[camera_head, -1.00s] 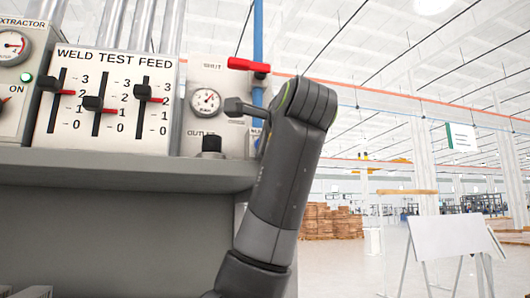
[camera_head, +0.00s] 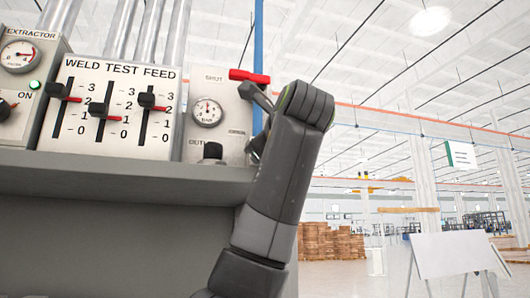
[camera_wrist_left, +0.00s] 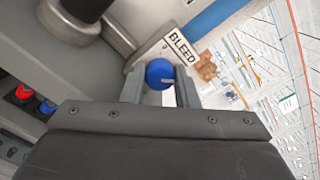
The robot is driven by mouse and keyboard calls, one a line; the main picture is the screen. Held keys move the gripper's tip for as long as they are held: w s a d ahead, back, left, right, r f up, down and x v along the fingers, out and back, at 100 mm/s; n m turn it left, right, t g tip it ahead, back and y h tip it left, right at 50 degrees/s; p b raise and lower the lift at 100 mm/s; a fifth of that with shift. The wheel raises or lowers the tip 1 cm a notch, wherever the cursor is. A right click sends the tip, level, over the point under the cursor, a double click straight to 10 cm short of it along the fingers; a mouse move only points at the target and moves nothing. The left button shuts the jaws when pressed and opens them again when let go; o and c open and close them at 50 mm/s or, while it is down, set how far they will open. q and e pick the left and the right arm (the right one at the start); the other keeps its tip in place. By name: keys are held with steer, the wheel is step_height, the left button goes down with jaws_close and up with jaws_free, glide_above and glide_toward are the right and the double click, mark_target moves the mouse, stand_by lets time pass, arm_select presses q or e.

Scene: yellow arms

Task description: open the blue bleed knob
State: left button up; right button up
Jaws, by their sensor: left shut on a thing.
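My left gripper (camera_wrist_left: 160,86) is shut on the knob, one finger on each side. In the head view my grey left wrist hides the knob and most of the gripper; a dark grey part of the gripper (camera_head: 254,96) sticks out up and left of the wrist. The round pressure gauge (camera_head: 207,112) is left of it, its needle pointing roughly up. My right gripper is not in view.
A red lever (camera_head: 249,76) sits on the blue pipe (camera_head: 258,35) just above the gripper. A black knob (camera_head: 212,151) stands below the gauge. The WELD TEST FEED slider panel (camera_head: 108,110) is further left. A grey ledge (camera_head: 120,178) runs under the panels. Right of my arm is open.

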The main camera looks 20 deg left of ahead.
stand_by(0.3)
arm_select(q)
steer(key=o, duration=1)
steer(key=shift+s+d, duration=0.2)
steer(key=shift+s, duration=0.05)
steer(key=b+v, duration=0.5)
steer(key=v, duration=1.1)
steer(key=shift+s+d, duration=0.25)
steer(key=shift+s, duration=0.05)
